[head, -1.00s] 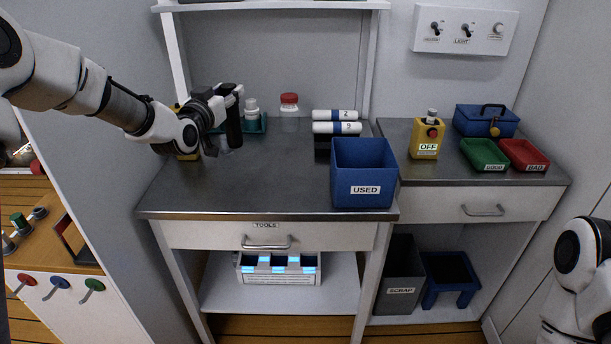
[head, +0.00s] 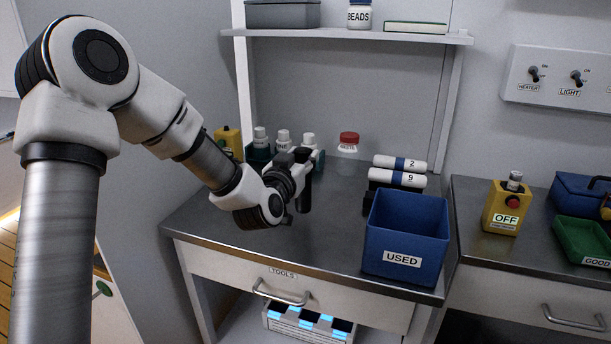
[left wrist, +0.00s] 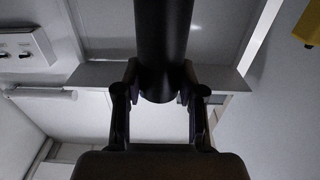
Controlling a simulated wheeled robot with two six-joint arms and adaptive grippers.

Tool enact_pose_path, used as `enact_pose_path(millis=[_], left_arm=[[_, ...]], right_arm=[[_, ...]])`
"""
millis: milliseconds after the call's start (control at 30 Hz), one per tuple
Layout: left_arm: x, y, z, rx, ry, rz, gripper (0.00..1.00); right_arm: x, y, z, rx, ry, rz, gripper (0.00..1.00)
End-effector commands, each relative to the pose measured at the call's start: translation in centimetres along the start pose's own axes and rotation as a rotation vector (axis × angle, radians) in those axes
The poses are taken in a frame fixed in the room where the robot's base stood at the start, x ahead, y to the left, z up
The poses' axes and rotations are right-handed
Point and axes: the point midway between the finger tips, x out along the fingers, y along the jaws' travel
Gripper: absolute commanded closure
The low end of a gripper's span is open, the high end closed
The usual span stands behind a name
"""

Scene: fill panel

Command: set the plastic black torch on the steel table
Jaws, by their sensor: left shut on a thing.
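The black torch (head: 304,193) is an upright dark cylinder over the left part of the steel table (head: 335,222). My left gripper (head: 301,162) is shut on it, with the arm coming in from the left. In the left wrist view the torch (left wrist: 163,40) sits between both fingers of the gripper (left wrist: 160,82). The torch's upper part is partly hidden by the gripper in the head view. I cannot tell whether its lower end touches the steel top. My right gripper is not in view.
A blue USED bin (head: 405,235) stands at the table's front right. The steel top between torch and bin is clear.

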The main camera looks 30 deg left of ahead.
Motion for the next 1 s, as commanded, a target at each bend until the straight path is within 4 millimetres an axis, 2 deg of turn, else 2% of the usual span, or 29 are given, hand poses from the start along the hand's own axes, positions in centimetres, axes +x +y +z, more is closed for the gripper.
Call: enact_pose_path(millis=[67, 300, 667, 700, 733, 1000], left_arm=[[-0.4, 0.7, 0.2, 0.002, 0.001, 0.000, 1.00], [-0.5, 0.8, 3.6, -0.001, -0.001, -0.001, 1.00], [-0.5, 0.8, 4.1, -0.002, 0.002, -0.001, 1.00], [-0.5, 0.8, 4.0, -0.002, 0.000, -0.001, 0.47], [-0.5, 0.8, 4.0, -0.002, 0.000, -0.001, 0.36], [-0.5, 0.8, 3.9, -0.002, 0.000, -0.001, 0.36]], right_arm=[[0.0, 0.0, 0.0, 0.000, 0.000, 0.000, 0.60], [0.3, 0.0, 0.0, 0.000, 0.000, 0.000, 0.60], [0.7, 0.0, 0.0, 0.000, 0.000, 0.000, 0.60], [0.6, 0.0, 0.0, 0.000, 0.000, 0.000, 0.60], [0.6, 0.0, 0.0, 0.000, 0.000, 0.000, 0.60], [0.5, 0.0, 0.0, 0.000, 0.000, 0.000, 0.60]])
